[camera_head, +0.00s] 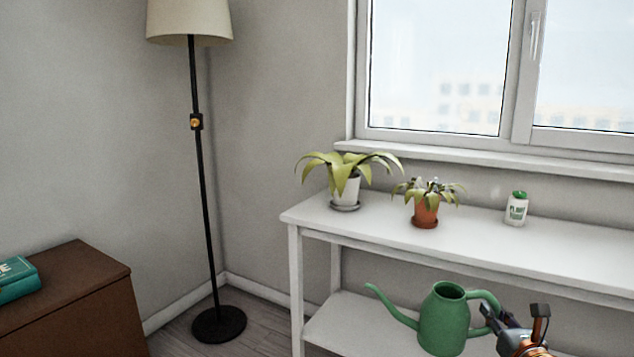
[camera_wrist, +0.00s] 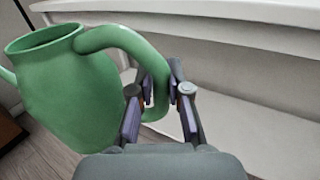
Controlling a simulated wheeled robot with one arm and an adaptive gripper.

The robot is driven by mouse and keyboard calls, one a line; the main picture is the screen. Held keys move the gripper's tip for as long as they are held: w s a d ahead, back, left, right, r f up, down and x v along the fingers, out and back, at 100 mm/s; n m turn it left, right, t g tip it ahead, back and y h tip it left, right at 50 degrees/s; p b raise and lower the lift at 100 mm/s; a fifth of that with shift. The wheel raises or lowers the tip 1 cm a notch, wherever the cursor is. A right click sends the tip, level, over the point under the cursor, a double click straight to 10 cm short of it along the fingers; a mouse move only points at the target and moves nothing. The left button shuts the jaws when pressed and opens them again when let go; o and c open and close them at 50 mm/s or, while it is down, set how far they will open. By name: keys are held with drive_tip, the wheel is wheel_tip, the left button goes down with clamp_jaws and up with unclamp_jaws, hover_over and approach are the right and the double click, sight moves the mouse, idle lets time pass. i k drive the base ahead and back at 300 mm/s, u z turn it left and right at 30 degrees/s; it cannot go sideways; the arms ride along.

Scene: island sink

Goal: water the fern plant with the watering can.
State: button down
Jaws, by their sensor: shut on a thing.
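The green watering can (camera_head: 443,322) is upright in front of the white shelf table, its long spout pointing left. My gripper (camera_head: 498,318) is at its right side, shut on the handle. The wrist view shows the can (camera_wrist: 70,90) at the left and the handle between the fingers of my gripper (camera_wrist: 160,92). Two potted plants stand on the table's top. One, with long arching leaves, is in a white pot (camera_head: 345,188) at the left end. The other, smaller and bushier, is in a terracotta pot (camera_head: 425,211). I cannot tell for certain which is the fern.
A white bottle with a green cap (camera_head: 516,209) stands right of the plants. The white table (camera_head: 470,247) has a lower shelf. A floor lamp (camera_head: 200,190) stands in the corner. A brown cabinet (camera_head: 80,310) with teal books (camera_head: 14,281) is at the left. A window is above.

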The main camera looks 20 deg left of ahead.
sight(343, 184)
drive_tip(key=u, duration=0.45)
drive_tip(key=k, duration=0.5)
drive_tip(key=u, duration=0.8)
drive_tip(key=i, duration=1.5)
drive_tip(key=z, duration=0.3)
